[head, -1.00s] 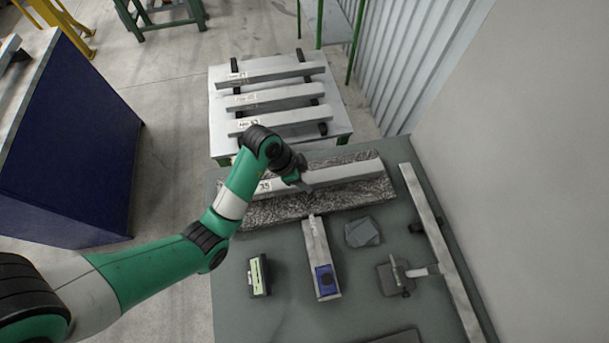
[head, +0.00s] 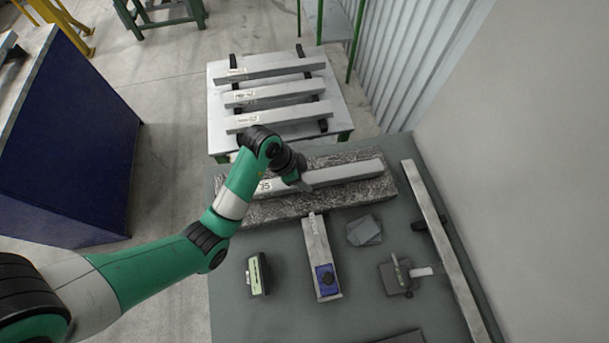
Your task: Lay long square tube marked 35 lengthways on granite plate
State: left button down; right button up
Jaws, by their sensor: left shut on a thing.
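The long square tube marked 35 (head: 345,173) is a grey bar lying along the length of the speckled granite plate (head: 290,208). Its number label shows near its left end, partly beside my arm. My left gripper (head: 304,185) is shut on the tube near its middle, coming from above; the fingertips are mostly hidden. The tube looks roughly parallel to the plate's long edges. I cannot tell whether its underside touches the plate. My right gripper is not in view.
Several labelled tubes (head: 275,93) lie on dark bearers on the white-topped table behind. In front of the plate are a level-like bar with a blue part (head: 326,275), a small green-faced box (head: 258,275), grey plates (head: 363,231) and a clamp-like tool (head: 397,278). A long rail (head: 440,245) runs along the right.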

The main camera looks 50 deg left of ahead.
pick_arm(q)
jog(key=shift+c, duration=1.2)
grip_release()
jog(key=shift+f, duration=0.1)
jog(key=p+v, duration=0.6)
jog(key=v, duration=0.5)
jog(key=shift+w+d+p, duration=0.1)
jog(key=shift+w+p, duration=0.05)
jog(key=shift+p, duration=0.15)
jog(key=shift+s+r+p, duration=0.3)
jog(key=shift+p, duration=0.15)
